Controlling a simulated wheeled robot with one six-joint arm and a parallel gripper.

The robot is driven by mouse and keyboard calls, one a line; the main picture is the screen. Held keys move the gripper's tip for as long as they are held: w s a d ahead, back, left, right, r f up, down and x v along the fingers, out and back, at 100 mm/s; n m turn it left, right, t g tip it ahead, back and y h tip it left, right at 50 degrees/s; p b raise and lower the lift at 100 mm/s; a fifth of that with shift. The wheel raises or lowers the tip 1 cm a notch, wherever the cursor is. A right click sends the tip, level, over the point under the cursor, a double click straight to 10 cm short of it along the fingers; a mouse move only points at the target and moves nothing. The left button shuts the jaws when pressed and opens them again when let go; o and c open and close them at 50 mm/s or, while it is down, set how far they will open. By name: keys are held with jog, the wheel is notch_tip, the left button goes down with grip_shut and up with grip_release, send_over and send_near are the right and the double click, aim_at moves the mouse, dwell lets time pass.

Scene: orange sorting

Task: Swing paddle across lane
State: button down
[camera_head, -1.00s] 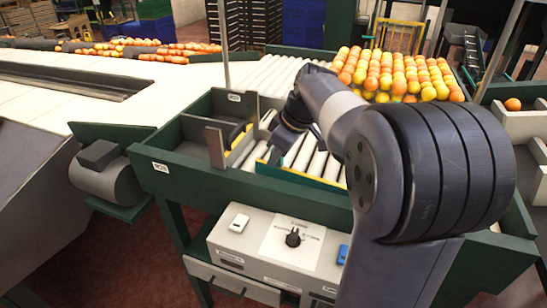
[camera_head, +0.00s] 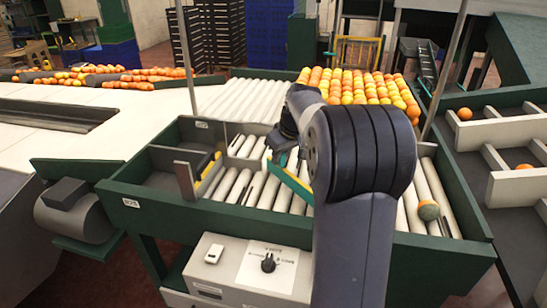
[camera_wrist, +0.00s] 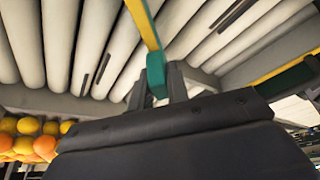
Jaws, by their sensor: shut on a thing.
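The paddle (camera_head: 291,183) is a thin green bar with a yellow edge, slanting across the white rollers of the lane (camera_head: 232,187) in the head view. In the wrist view the paddle (camera_wrist: 147,28) runs up from my gripper to the top of the picture. My gripper (camera_wrist: 164,88) is shut on its green end piece. In the head view my gripper (camera_head: 283,150) is over the rollers, partly hidden by my arm. My arm also hides part of the lane.
Many oranges (camera_head: 350,85) lie in rows behind the lane. One greenish orange (camera_head: 428,210) sits on the rollers at right. Bins with dividers (camera_head: 510,185) stand at far right. A control box (camera_head: 255,265) is in front. A post (camera_head: 185,60) rises behind the lane's left part.

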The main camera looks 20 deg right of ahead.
jog(key=shift+d, duration=0.15)
jog(key=c, duration=1.4)
grip_release()
jog(key=shift+o, duration=0.2)
jog(key=shift+r, duration=0.15)
jog(key=a+b+v, duration=0.1)
jog(key=v, duration=0.9)
jog(key=shift+s+d+r, duration=0.2)
jog(key=shift+d+r, duration=0.05)
jog(key=shift+d, duration=0.25)
